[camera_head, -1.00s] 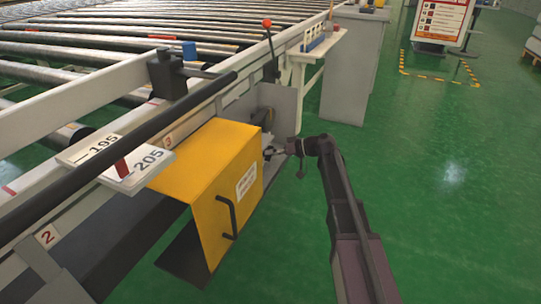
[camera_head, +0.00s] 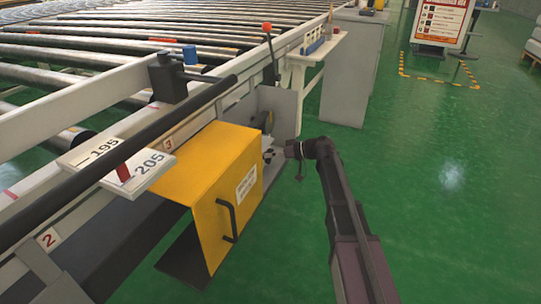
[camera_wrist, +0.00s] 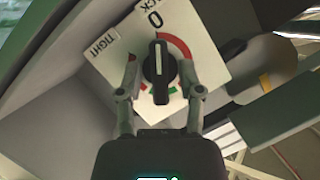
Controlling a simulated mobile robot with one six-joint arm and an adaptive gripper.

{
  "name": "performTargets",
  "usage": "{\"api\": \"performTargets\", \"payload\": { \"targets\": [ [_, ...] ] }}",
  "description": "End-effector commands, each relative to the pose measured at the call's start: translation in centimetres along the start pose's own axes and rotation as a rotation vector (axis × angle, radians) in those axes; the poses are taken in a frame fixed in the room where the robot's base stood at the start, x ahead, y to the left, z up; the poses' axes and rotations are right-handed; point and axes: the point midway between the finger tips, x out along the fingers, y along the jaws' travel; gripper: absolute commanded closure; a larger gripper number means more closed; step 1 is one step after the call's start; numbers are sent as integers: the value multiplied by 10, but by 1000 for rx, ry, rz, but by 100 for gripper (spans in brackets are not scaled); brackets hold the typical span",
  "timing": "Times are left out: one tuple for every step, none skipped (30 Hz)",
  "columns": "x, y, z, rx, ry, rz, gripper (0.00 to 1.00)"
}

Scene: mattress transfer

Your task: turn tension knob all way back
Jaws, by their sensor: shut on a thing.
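The tension knob (camera_wrist: 159,66) is a black round knob with a white pointer line, seen in the wrist view. It sits on a white dial plate (camera_wrist: 205,43) with a red and green arc and the lettering "TIGHT", "0" and a partly cut-off "CK". The pointer line points up toward the 0. My gripper (camera_wrist: 158,72) has its two fingers on either side of the knob, shut on it. In the head view my gripper (camera_head: 272,153) reaches in behind the yellow guard, and the knob is not clearly visible there.
The yellow guard (camera_head: 205,165) with a black handle stands just left of my gripper. A grey panel (camera_head: 285,110) stands behind it. The roller conveyor (camera_head: 110,45) fills the left. Green floor (camera_head: 450,200) is open to the right. A rounded grey part (camera_wrist: 271,62) lies right of the dial.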

Motion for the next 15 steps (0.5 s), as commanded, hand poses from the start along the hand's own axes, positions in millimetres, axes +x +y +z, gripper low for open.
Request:
{"api": "performTargets", "payload": {
  "targets": [
    [0, 1, 0, 0, 0, 2, 100],
    [0, 1, 0, 0, 0, 2, 100],
    [0, 1, 0, 0, 0, 2, 100],
    [0, 1, 0, 1, 0, 2, 100],
    [0, 1, 0, 1, 0, 2, 100],
    [0, 1, 0, 1, 0, 2, 46],
    [0, 1, 0, 1, 0, 2, 46],
    [0, 1, 0, 1, 0, 2, 46],
    [0, 1, 0, 1, 0, 2, 46],
    [0, 1, 0, 1, 0, 1, 46],
    [0, 1, 0, 1, 0, 1, 46],
    [0, 1, 0, 1, 0, 1, 46],
    [0, 1, 0, 1, 0, 1, 46],
    [0, 1, 0, 1, 0, 1, 46],
    [0, 1, 0, 2, 0, 1, 46]
  ]
}}
